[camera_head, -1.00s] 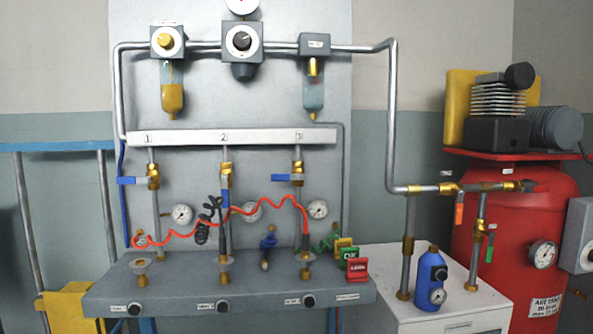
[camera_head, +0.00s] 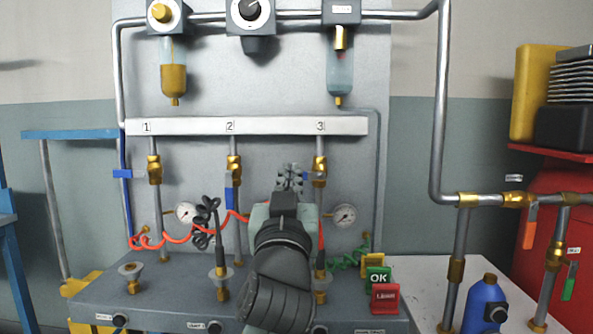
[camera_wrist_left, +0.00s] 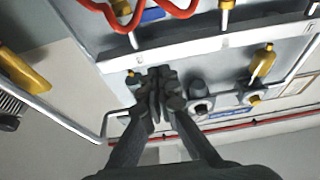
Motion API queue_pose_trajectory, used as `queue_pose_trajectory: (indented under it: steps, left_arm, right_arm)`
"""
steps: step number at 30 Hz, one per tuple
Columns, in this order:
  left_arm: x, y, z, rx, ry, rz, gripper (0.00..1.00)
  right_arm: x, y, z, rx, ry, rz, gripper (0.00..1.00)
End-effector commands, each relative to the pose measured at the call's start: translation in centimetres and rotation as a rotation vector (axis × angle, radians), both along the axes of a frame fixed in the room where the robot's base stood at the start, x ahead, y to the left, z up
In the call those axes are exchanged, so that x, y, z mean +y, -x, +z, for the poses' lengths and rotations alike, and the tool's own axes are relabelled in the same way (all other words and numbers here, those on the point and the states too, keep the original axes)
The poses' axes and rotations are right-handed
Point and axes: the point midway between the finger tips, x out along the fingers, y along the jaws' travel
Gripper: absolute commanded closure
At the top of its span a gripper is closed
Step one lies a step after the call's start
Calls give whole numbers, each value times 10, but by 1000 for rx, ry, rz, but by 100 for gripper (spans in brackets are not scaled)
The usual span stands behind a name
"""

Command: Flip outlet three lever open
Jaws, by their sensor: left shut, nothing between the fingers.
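The outlet three valve (camera_head: 320,170) is a brass body on the pipe under the number 3 on the white manifold. My left gripper (camera_head: 290,178) is just left of it in the head view, shut and empty, and covers most of its lever there. In the left wrist view my shut fingers (camera_wrist_left: 156,92) point toward the manifold. A blue lever (camera_wrist_left: 152,14) beside a brass valve (camera_wrist_left: 121,7) shows at the top of that view, apart from the fingers, and looks like the outlet three lever lying across its pipe. My right gripper is out of view.
The outlet one lever (camera_head: 122,173) lies sideways; the outlet two lever (camera_head: 229,196) hangs along its pipe. A red coiled hose (camera_head: 165,239) runs across the front. A gauge (camera_head: 343,216) is right of my gripper. Tags (camera_head: 385,297) and a blue bottle (camera_head: 484,305) stand at right.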

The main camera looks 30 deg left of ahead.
Motion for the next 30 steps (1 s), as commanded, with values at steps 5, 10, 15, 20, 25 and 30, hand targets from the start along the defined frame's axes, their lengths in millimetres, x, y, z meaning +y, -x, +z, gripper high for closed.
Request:
queue_pose_trajectory:
  steps: [5, 10, 15, 20, 25, 30]
  left_arm:
    - [4, -6, 3, 1, -2, 1, 100]
    - [17, -28, 13, 3, -3, 3, 100]
    - [36, -58, 26, 2, -4, 3, 100]
    - [52, -84, 36, 3, -3, 3, 100]
    - [50, -81, 3, 7, -1, 2, 100]
    - [50, -81, -7, 4, -1, 1, 100]
  right_arm:
    - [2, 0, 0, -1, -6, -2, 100]
    - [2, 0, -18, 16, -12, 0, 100]
    - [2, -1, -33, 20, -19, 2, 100]
    - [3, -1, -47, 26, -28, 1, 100]
    - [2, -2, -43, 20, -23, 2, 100]
    - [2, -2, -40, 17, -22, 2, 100]
